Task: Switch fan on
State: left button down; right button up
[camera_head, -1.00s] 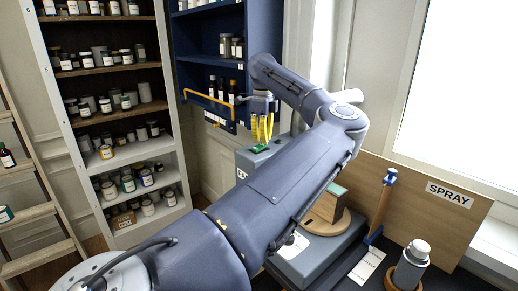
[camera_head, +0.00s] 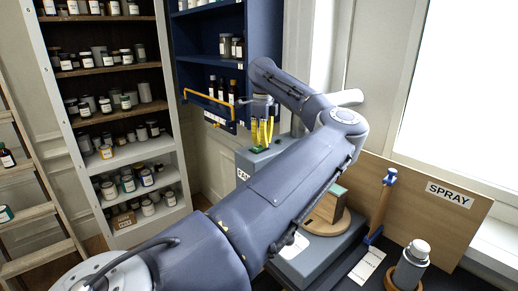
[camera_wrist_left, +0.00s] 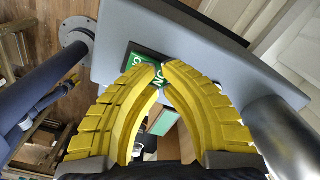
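The fan unit is a grey box (camera_head: 243,160) with a partly hidden label starting "FA" on its front, in the middle of the head view. A green switch (camera_head: 258,149) sits on its top; in the wrist view the switch (camera_wrist_left: 140,62) shows white letters reading "ON" on green, partly covered by fingertips. My left gripper (camera_head: 262,138) points down over the switch, with yellow fingers. In the wrist view its fingertips (camera_wrist_left: 161,68) come together in front of the switch, with nothing between them. Whether they touch it cannot be told.
A blue shelf (camera_head: 205,55) with bottles and an orange rail stands behind the box. My left arm hides much of the bench. A "SPRAY" board (camera_head: 440,215), a blue-topped post (camera_head: 386,195) and a grey bottle (camera_head: 411,264) stand at right.

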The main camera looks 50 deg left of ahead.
pick_arm(q)
jog(key=shift+f, duration=0.3)
jog(key=shift+r, duration=3.5)
